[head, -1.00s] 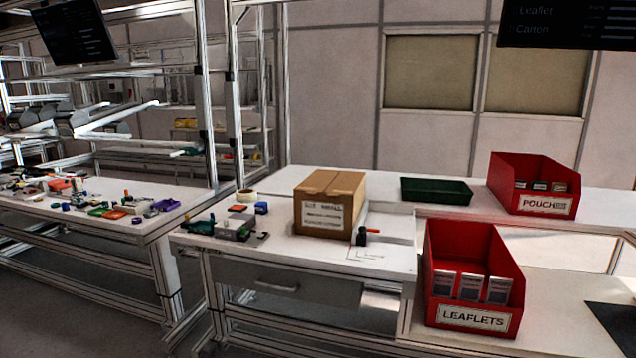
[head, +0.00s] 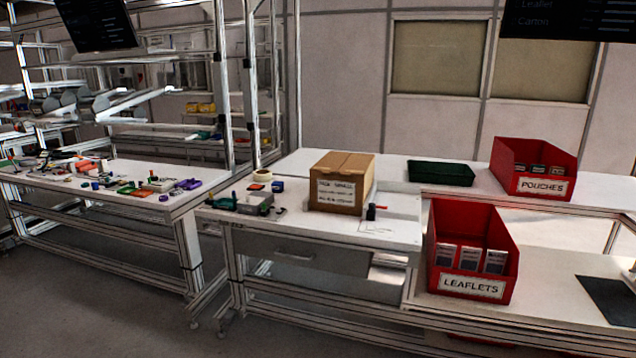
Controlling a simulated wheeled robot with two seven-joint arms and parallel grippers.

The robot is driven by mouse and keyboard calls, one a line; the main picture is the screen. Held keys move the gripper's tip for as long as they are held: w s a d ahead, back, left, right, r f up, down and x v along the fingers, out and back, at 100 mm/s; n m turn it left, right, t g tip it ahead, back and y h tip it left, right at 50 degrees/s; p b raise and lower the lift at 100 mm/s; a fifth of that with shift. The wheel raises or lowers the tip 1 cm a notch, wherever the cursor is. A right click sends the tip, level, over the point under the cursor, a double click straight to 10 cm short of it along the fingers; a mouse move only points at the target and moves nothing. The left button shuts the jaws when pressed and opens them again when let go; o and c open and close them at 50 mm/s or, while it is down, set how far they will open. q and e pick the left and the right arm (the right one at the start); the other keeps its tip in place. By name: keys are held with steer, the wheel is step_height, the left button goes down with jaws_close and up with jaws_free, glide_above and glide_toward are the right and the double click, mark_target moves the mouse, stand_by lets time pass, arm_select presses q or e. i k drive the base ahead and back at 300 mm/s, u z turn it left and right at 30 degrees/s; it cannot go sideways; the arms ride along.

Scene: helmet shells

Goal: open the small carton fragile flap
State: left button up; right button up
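A brown cardboard carton (head: 337,196) stands upright on the white workbench in the middle of the head view. A printed white label is on its front face, too blurred to read fully. Its top looks closed, with a seam across it. I cannot make out a flap marked fragile. Neither of my grippers is in view.
A red leaflets bin (head: 474,286) and a red pouches bin (head: 541,186) stand to the right. A green tray (head: 441,173) lies behind. Tape and small tools (head: 252,202) lie left of the carton. A cluttered bench (head: 110,215) is further left. Floor in front is clear.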

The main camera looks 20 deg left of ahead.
mark_target(332, 161)
steer(key=u, duration=1.6)
steer(key=i, duration=2.35)
steer(key=z, duration=1.05)
